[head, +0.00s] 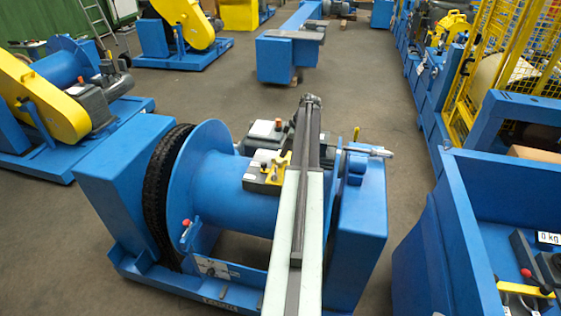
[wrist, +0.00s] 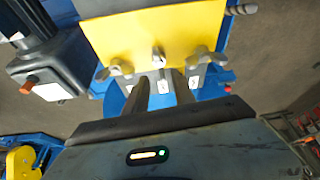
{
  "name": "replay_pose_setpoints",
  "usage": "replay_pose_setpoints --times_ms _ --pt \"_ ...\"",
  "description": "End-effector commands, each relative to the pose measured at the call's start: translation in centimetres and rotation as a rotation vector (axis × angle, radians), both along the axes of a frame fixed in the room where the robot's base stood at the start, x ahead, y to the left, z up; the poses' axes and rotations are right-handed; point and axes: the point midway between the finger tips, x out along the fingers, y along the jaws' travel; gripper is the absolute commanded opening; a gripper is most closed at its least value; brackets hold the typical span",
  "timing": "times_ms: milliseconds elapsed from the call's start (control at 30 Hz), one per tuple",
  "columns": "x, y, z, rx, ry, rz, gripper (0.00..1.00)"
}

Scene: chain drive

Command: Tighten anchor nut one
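In the wrist view a yellow plate (wrist: 150,32) carries several grey nut-like fasteners along its near edge. One sits at the left (wrist: 115,67), one in the middle (wrist: 158,56) and one at the right (wrist: 200,54). My gripper (wrist: 160,82) points at this edge with its two dark fingers apart. The middle fastener lies just beyond the gap between the fingertips, and I see no contact. Which fastener is anchor nut one cannot be told. In the head view my arm stretches over a blue winch drum (head: 232,188), and the gripper's fingers cannot be made out.
A black chain-like ring (head: 165,195) circles the drum's left end. A yellow-handled grey block (head: 263,176) is beside my arm. A blue bin (head: 470,215) stands at the right. Other blue machines stand around; grey floor (head: 225,92) is open behind the winch.

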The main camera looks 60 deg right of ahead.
Motion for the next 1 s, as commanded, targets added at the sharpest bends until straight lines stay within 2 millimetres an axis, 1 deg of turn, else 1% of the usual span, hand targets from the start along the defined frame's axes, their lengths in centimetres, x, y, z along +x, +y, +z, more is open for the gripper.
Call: replay_pose_setpoints --times_ms 33,200,300,400,600,633,667,700,733,867,1000 --pt "0.3 0.1 -1.6 0.000 0.000 0.001 0.31" --pt "1.4 0.6 -4.6 0.000 0.001 0.001 0.31" --pt "1.9 0.8 -5.7 0.000 0.001 0.000 0.31" --pt "2.1 0.9 -5.9 0.000 0.001 -0.001 0.31" --pt "2.1 0.9 -5.6 0.000 0.001 -0.001 0.31" --pt "2.1 0.9 -5.6 0.000 0.001 -0.001 0.25" --pt "2.1 0.9 -5.6 0.000 0.001 -0.001 0.17" --pt "2.1 0.9 -5.6 0.000 0.001 -0.002 0.06" --pt "2.1 0.9 -5.6 -0.001 0.001 -0.002 0.00" --pt "2.1 0.9 -5.6 -0.001 0.001 -0.011 0.00" --pt "2.0 0.9 -5.6 -0.001 0.000 -0.099 0.00"
